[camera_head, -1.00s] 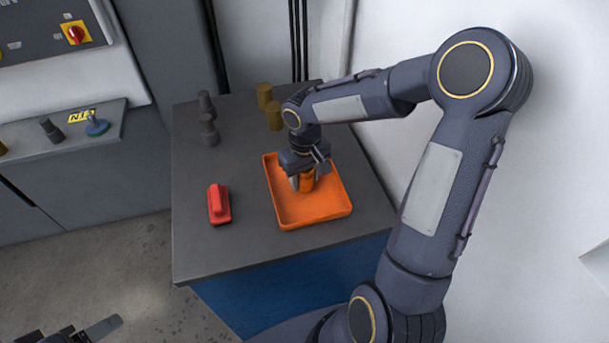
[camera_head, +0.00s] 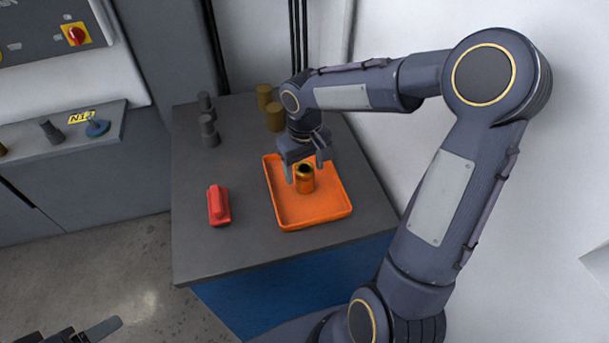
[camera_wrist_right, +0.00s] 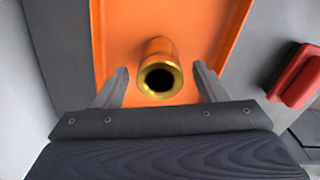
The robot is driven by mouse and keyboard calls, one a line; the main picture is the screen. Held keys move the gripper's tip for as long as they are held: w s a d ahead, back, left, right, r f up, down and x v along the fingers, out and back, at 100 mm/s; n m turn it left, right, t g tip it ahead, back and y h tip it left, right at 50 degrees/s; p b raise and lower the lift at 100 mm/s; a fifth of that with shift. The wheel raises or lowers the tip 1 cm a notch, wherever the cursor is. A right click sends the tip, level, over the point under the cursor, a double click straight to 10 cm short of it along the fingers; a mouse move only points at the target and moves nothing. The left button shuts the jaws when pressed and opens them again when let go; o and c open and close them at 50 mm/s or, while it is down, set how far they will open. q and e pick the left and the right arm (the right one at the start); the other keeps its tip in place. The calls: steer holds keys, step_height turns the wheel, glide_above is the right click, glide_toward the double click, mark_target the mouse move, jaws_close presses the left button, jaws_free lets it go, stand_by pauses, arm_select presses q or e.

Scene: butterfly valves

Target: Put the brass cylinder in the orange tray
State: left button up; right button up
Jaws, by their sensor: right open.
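The brass cylinder (camera_head: 305,180) stands upright on the floor of the orange tray (camera_head: 317,212), with its dark hollow top facing up. It also shows in the right wrist view (camera_wrist_right: 160,68), apart from the fingers on both sides. My right gripper (camera_head: 306,176) is open and empty, just above and behind the cylinder in the head view. In the right wrist view its two fingers (camera_wrist_right: 160,88) stand wide apart. A part of my left gripper (camera_head: 95,330) shows at the bottom left edge; its jaws are mostly cut off.
A red block with a handle (camera_head: 218,204) lies left of the tray on the grey table (camera_head: 240,250). Dark grey fittings (camera_head: 208,130) stand at the table's back left, and brass-brown cylinders (camera_head: 274,117) at the back. A white wall is close on the right.

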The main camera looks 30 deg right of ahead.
step_height(320, 180, up, 7)
steer(key=s+a+m+t+y, duration=0.1)
steer(key=s+a+t+y, duration=0.1)
steer(key=s, duration=0.7)
steer(key=s+a+t+y, duration=0.1)
steer(key=s+a+t, duration=0.2)
steer(key=s, duration=0.7)
steer(key=shift+r+m+t+y, duration=0.3)
steer(key=shift+m+y, duration=0.1)
steer(key=shift+s, duration=0.1)
